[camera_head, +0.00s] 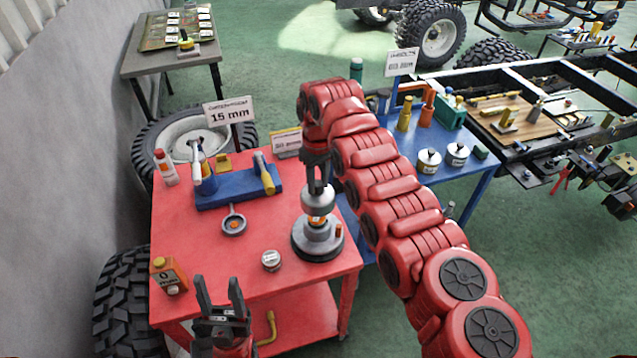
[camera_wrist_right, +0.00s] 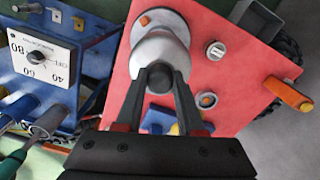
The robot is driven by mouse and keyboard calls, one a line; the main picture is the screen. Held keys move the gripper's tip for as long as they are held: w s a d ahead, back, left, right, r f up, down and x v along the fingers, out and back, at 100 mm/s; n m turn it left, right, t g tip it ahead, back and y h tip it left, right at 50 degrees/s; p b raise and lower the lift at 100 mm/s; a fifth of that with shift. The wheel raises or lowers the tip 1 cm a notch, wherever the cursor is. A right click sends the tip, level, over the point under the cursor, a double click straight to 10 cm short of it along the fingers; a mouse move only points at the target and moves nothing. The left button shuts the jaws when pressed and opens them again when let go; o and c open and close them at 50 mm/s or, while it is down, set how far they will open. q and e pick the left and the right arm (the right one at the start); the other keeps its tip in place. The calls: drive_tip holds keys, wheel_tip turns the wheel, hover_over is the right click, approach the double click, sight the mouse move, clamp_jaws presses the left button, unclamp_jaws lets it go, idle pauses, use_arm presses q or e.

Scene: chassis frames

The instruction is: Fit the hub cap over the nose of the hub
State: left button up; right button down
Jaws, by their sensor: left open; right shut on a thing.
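The silver domed hub cap (camera_head: 318,203) is held upright in my right gripper (camera_head: 318,184), which is shut on the cap's dark knob. The cap is over the nose of the hub (camera_head: 318,246). An orange patch shows just under the cap; I cannot tell whether cap and nose touch. The hub stands on a dark round base on the red table. In the right wrist view the cap (camera_wrist_right: 158,48) hides most of the hub (camera_wrist_right: 172,20). My left gripper (camera_head: 219,285) is open and empty at the table's front edge.
A blue table (camera_head: 455,172) stands to the right.

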sight(318, 197)
drive_tip(key=shift+f+b, duration=1.3)
drive_tip(key=shift+f, duration=1.65)
drive_tip(key=shift+b, duration=0.9)
drive_tip(key=shift+f+b, duration=1.1)
drive_tip(key=shift+f, duration=0.9)
drive_tip(key=shift+c, duration=2.2)
unclamp_jaws()
drive_tip(key=shift+r, duration=0.1)
drive_tip(key=shift+r, duration=0.35)
wheel_tip(318, 197, up, 8)
drive_tip(key=shift+a+r+b, duration=0.1)
drive_tip(key=shift+b, duration=1.05)
wheel_tip(318, 197, up, 8)
drive_tip(key=p, duration=0.7)
drive_tip(key=shift+r, duration=0.2)
